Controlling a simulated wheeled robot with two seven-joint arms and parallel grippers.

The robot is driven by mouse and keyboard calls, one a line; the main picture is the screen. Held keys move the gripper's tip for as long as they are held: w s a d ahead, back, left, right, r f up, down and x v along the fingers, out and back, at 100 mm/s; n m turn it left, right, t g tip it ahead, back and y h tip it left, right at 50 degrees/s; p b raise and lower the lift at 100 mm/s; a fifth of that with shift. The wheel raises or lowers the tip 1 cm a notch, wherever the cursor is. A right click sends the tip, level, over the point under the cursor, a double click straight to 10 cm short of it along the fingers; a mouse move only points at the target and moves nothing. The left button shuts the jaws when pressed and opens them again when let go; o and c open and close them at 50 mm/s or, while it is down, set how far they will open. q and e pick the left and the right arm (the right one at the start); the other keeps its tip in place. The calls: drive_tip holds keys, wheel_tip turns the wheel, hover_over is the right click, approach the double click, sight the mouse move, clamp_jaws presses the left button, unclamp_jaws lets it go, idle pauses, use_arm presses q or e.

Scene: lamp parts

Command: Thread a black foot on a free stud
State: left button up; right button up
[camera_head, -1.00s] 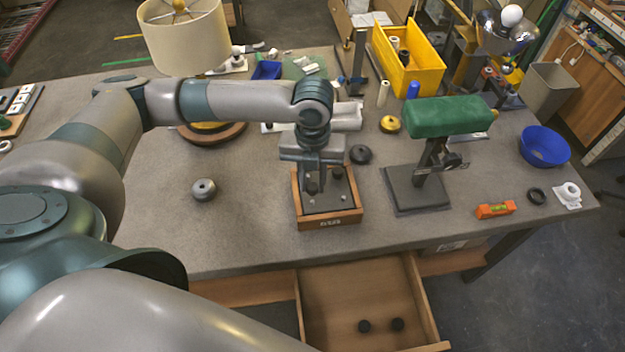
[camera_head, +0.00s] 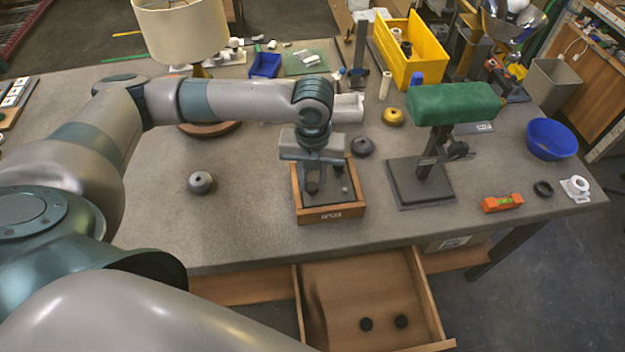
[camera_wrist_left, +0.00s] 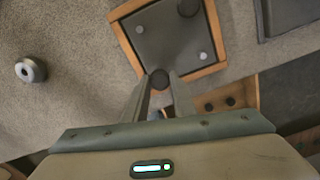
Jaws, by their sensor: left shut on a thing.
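A wooden-framed box (camera_head: 331,213) with a grey plate stands near the table's front edge. In the left wrist view, the plate (camera_wrist_left: 172,47) shows two bare light studs, one (camera_wrist_left: 141,29) at top left and one (camera_wrist_left: 203,55) at right. A black foot (camera_wrist_left: 188,8) sits at the plate's top edge in that view. My left gripper (camera_head: 322,190) is over the box, shut on another black foot (camera_wrist_left: 160,79). The held foot overlaps the frame's near corner in the wrist view. What lies under it is hidden. My right gripper is not in view.
Two black feet (camera_head: 383,322) lie in the open drawer (camera_head: 338,285). A green-padded stand (camera_head: 420,190) is right of the box. A grey round part (camera_head: 201,183) lies left, with clear table between. A dark round part (camera_head: 362,147) lies behind.

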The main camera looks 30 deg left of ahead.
use_arm(q)
drive_tip(key=shift+p, duration=0.45)
idle(0.5)
drive_tip(key=shift+f, duration=0.85)
idle(1.0)
drive_tip(key=shift+f, duration=0.35)
idle(1.3)
drive_tip(key=o, duration=0.5)
clamp_jaws()
